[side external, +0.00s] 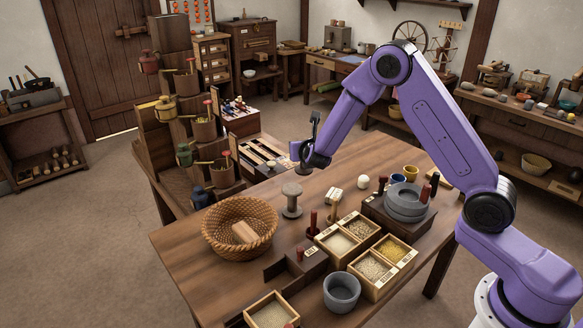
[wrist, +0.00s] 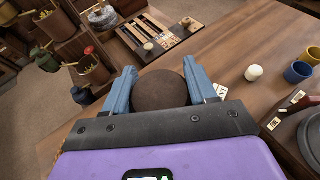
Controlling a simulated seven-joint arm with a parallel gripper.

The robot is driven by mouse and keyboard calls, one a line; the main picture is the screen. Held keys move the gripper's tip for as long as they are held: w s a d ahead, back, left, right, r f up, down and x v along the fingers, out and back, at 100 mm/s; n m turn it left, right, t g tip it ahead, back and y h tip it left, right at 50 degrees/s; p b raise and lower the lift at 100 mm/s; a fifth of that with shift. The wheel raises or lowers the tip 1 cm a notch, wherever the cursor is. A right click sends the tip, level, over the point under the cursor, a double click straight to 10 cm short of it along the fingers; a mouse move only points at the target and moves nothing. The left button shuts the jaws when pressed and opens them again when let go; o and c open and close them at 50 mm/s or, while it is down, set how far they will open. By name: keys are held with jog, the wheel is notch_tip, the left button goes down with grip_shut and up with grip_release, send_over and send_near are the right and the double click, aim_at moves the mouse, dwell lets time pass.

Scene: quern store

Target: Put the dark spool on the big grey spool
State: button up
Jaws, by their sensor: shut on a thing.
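The big grey spool (side external: 291,202) stands upright on the table in the side view, right of the wicker basket. My gripper (side external: 302,164) is above it, with a clear gap between. In the wrist view the blue fingers of my gripper (wrist: 158,72) are shut on the dark spool (wrist: 160,92), one on each side. Its round brown top faces the camera. In the side view the dark spool is small and hard to tell from the gripper. The grey spool is not visible in the wrist view.
A wicker basket (side external: 240,252) stands left of the grey spool. Grain boxes (side external: 371,268), a grey bowl (side external: 341,293) and a stone quern (side external: 405,203) stand to the right. A slotted board (wrist: 147,38) and stepped jar stand lie beyond. Bare wood surrounds the grey spool.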

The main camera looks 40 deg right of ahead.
jog(key=shift+w+d+f, duration=0.1)
jog(key=shift+w+f, duration=0.85)
jog(key=shift+f, duration=0.6)
jog(key=shift+w+f, duration=0.9)
jog(key=shift+f, duration=0.65)
jog(key=shift+w+d+f, duration=0.1)
jog(key=shift+w+f, duration=0.85)
jog(key=shift+f, duration=0.6)
jog(key=shift+f, duration=0.2)
jog(key=o, duration=1.1)
jog(key=shift+c, duration=0.2)
jog(key=shift+r, duration=0.15)
